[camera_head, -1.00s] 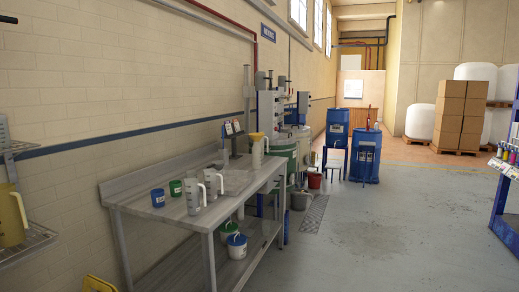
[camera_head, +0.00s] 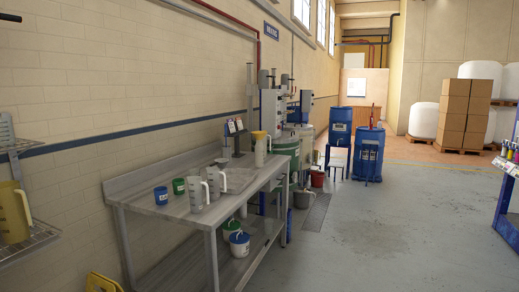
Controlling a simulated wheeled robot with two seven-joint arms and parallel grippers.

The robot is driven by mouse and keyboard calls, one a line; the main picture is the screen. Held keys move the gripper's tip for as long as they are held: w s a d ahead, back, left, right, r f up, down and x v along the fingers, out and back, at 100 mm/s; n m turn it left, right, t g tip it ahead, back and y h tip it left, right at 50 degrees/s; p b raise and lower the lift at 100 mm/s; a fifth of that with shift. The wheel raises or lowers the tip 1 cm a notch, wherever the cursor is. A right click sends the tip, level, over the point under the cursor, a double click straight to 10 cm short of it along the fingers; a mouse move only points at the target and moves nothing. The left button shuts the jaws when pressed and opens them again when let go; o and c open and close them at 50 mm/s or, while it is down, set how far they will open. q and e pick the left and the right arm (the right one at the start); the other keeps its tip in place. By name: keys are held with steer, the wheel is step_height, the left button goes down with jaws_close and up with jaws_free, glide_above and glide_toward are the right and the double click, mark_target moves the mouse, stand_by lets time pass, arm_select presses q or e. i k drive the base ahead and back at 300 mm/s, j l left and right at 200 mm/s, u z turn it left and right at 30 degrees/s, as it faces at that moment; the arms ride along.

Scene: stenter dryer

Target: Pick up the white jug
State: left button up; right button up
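Two pale grey-white jugs with handles stand upright on the metal bench (camera_head: 150,205): a nearer jug (camera_head: 196,193) and one just behind it (camera_head: 213,186). Another whitish jug (camera_head: 260,155) stands at the bench's far end, touching or overlapping a yellow vessel. I cannot tell which of these is the task's white jug. Neither of my grippers is in view.
A blue cup (camera_head: 161,195) and a green cup (camera_head: 179,186) stand beside the jugs. A wire shelf (camera_head: 32,243) with a yellow jug (camera_head: 13,213) is at left. Blue drums (camera_head: 368,155) stand farther back. The grey floor (camera_head: 385,240) right of the bench is clear.

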mark_target(265, 138)
steer(key=z, duration=0.35)
steer(key=l+z, duration=0.25)
steer(key=l, duration=0.15)
steer(key=i+l+z, duration=0.25)
steer(key=l+z, duration=0.25)
steer(key=l, duration=0.25)
steer(key=i+l+z, duration=0.4)
steer(key=i+l, duration=0.3)
steer(key=i+l+z, duration=0.1)
steer(key=i+l, duration=0.25)
steer(key=i, duration=0.15)
steer(key=i+j+u, duration=0.1)
steer(key=i+u, duration=0.3)
steer(key=i, duration=0.15)
steer(key=i+u, duration=0.4)
steer(key=i+l+u, duration=0.35)
steer(key=i, duration=0.25)
steer(key=i+j+u, duration=0.25)
steer(key=i+u, duration=0.15)
steer(key=i+j+u, duration=0.2)
steer(key=i+u, duration=0.6)
steer(key=i+l+u, duration=0.1)
steer(key=i+u, duration=0.3)
steer(key=i+l+u, duration=0.25)
steer(key=i+u, duration=0.15)
